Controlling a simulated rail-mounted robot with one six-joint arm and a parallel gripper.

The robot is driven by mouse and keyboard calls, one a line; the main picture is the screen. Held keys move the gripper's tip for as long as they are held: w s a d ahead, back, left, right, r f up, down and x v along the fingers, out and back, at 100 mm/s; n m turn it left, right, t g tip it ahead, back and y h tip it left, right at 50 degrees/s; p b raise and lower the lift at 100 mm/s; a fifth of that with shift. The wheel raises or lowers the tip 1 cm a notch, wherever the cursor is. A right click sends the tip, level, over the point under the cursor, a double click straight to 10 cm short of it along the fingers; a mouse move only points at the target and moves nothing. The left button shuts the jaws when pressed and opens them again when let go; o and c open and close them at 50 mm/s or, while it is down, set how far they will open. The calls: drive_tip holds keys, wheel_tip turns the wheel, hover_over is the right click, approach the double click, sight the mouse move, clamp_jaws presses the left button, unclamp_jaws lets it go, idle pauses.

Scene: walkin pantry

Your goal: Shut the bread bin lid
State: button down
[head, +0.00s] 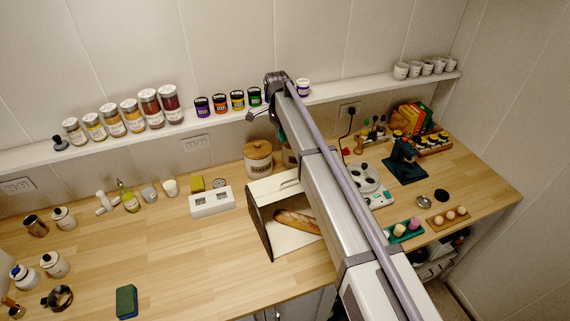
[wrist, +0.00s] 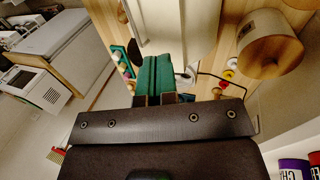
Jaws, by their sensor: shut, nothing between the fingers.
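The bread bin (head: 260,233) stands on the counter, a cream box with dark side walls. Its front is open, and a loaf of bread (head: 297,221) lies inside. A pale panel with a bar handle (head: 290,183) shows at its top and looks like the raised lid; my arm hides the bin's right part. My gripper (head: 281,134) points down behind and above the bin, partly hidden by my arm. In the wrist view its green fingers (wrist: 155,78) are together and empty. A pale surface beyond them, probably the bin (wrist: 175,25), appears apart from the fingertips.
A wooden-lidded canister (head: 258,160) stands just behind the bin, close to my gripper; it also shows in the wrist view (wrist: 268,45). The shelf (head: 220,118) with jars runs behind.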

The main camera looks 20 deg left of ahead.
drive_tip(key=b+x, duration=1)
drive_tip(key=x, duration=0.1)
drive_tip(key=shift+w+f+b, duration=0.15)
drive_tip(key=shift+f+b, duration=0.1)
drive_tip(key=shift+b, duration=0.05)
drive_tip(key=shift+s+d+r+p, duration=0.15)
drive_tip(key=shift+s+d+r, duration=0.05)
drive_tip(key=shift+s+d, duration=0.35)
drive_tip(key=shift+s+d+r+p, duration=0.15)
drive_tip(key=shift+s+d, duration=0.35)
drive_tip(key=shift+s, duration=0.05)
drive_tip(key=shift+s+d, duration=0.3)
drive_tip(key=shift+d, duration=0.05)
drive_tip(key=shift+w+a, duration=0.1)
